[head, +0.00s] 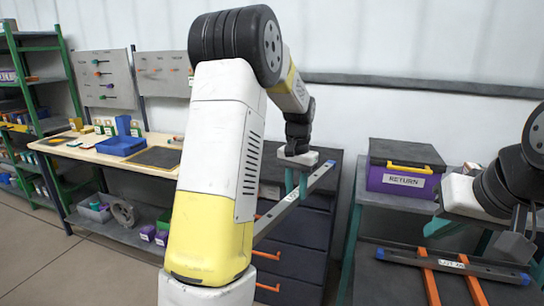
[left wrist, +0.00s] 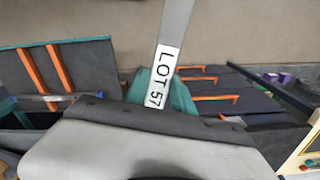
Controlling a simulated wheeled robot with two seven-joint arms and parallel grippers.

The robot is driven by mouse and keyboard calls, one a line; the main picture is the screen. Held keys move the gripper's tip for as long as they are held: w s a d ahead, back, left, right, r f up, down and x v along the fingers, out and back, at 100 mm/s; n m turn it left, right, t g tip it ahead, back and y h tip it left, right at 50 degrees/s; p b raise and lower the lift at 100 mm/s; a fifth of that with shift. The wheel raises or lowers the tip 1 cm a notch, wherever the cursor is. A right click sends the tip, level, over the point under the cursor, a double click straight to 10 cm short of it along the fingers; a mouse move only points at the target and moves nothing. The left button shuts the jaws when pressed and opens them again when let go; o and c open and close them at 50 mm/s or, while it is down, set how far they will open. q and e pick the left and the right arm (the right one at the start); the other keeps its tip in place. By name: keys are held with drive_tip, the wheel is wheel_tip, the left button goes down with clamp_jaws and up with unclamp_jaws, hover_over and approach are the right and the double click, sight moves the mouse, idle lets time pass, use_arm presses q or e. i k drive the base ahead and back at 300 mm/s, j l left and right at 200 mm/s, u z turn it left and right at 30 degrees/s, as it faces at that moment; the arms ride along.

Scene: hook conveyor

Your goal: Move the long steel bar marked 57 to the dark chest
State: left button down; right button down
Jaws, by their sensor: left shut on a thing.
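My left gripper (head: 297,185) is shut on the long steel bar (head: 317,178), holding it in the air, its teal fingers pointing down. The bar slants, with a blue far end. In the left wrist view the bar (left wrist: 172,28) carries a white "LOT 57" label between the teal fingers. The dark chest (head: 290,262) with orange drawer handles stands behind the bar in the head view; its drawer fronts also show in the left wrist view (left wrist: 222,90). My left arm hides part of the chest and the bar's near end. My right gripper (head: 440,228) is partly seen at the right; its opening is unclear.
Another steel bar (head: 400,258) with blue ends lies across orange rails (head: 430,285) on a dark surface at the right. A purple "RETURN" box (head: 400,182) stands on a shelf behind. A workbench (head: 90,152) with blue trays is at the left. Open floor lies lower left.

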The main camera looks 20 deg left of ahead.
sight(270, 162)
drive_tip(key=i+j, duration=0.15)
drive_tip(key=j, duration=0.2)
drive_tip(key=i+j, duration=0.15)
drive_tip(key=j, duration=0.2)
drive_tip(key=i+j, duration=0.15)
drive_tip(key=j, duration=0.2)
drive_tip(key=i+j, duration=0.15)
drive_tip(key=j, duration=0.2)
drive_tip(key=i+j, duration=0.15)
drive_tip(key=j, duration=0.2)
drive_tip(key=i+j, duration=0.15)
drive_tip(key=i, duration=0.35)
drive_tip(key=i+j, duration=0.1)
drive_tip(key=i, duration=0.4)
